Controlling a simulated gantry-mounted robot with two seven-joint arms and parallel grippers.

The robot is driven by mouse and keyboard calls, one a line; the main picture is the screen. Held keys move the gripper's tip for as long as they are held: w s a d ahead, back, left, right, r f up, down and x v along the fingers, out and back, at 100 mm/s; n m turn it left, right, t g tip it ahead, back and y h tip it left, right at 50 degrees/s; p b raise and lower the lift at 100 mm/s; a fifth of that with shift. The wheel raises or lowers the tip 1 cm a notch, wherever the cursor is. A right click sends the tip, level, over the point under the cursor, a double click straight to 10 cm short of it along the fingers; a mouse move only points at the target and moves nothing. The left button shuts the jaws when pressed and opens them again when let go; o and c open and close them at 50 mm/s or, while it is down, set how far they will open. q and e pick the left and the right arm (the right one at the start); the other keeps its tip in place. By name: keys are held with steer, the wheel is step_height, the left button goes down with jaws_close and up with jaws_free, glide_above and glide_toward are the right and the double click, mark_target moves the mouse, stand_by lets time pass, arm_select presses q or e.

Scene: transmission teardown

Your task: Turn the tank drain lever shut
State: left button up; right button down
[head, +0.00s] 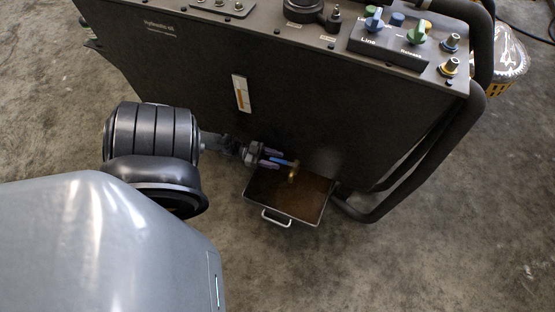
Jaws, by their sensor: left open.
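The tank drain lever (284,162) is a small blue handle on a brass drain valve (293,173), low on the front of the dark hydraulic unit (190,70). My left gripper (272,158) reaches in from the left, and its open fingers are at the left end of the blue lever. The picture is too small to tell whether they touch it. My left arm hides part of the floor and the unit's lower left. My right gripper does not show.
A drip tray (319,215) with a front handle and a brown inside sits on the floor below the valve. A sight gauge (241,93) is on the panel. Thick black tube rails (440,150) bound the unit on the right. The floor in front is clear.

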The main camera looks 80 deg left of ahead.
arm_select(q)
steer(key=v, duration=0.9)
steer(key=shift+a, duration=0.2)
steer(key=shift+s, duration=0.1)
steer(key=shift+c, duration=0.3)
